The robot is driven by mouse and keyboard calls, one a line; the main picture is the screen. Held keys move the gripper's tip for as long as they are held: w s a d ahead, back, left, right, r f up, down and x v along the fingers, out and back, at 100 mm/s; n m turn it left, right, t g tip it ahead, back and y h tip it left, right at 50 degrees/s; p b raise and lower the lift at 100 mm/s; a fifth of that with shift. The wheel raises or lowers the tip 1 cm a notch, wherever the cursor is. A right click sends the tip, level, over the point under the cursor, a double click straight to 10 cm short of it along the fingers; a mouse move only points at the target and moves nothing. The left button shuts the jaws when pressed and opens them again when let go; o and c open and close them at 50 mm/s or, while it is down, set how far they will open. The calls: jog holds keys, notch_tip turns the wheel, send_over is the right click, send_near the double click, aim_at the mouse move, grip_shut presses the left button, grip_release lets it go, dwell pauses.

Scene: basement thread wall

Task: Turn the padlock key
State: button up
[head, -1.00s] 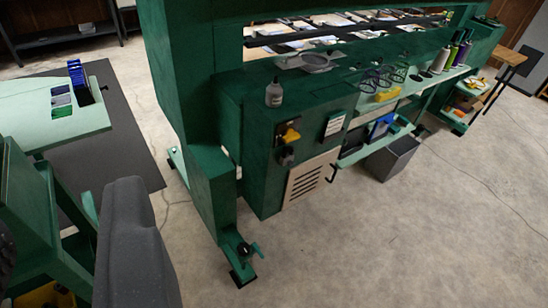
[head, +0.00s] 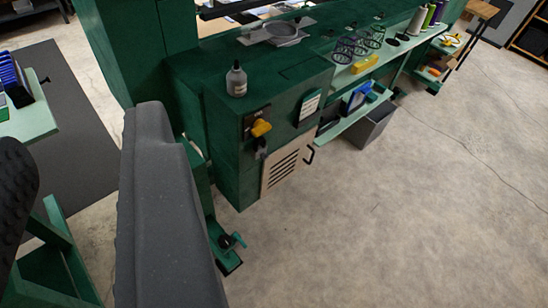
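A yellow rotary handle (head: 261,128) sits on a black plate on the front of the green machine cabinet. Just below it hangs a small dark grey piece (head: 261,147) that looks like the padlock. It is too small to make out a key. My gripper (head: 82,145) is at the left, close to the camera. Its smooth grey finger and its black ribbed finger at the left edge stand apart, with only background between them. It is empty and well short of the cabinet.
A grey bottle (head: 236,80) stands on the cabinet top (head: 290,72). A beige vented panel (head: 285,168) with a black handle is below. A green foot with a clamp (head: 230,242) juts onto the floor. A dark bin (head: 372,127) stands right. The floor at right is open.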

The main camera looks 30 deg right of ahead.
jog(key=w+d+f+n+t+h+b, duration=0.25)
jog(key=w+d+f+n, duration=0.75)
jog(key=w+d+f, duration=1.1)
jog(key=w+d+f+n+y, duration=0.1)
jog(key=w+d+f+n, duration=0.25)
jog(key=w+f, duration=0.2)
jog(key=n+y+b, duration=0.3)
jog(key=n+y, duration=0.5)
jog(key=n, duration=0.1)
send_near(264, 157)
jog(key=b+x, duration=0.2)
jog(key=x, duration=0.5)
jog(key=shift+w+g, duration=0.4)
jog(key=shift+g, duration=0.05)
jog(key=shift+f+m, duration=0.1)
jog(key=shift+m, duration=0.15)
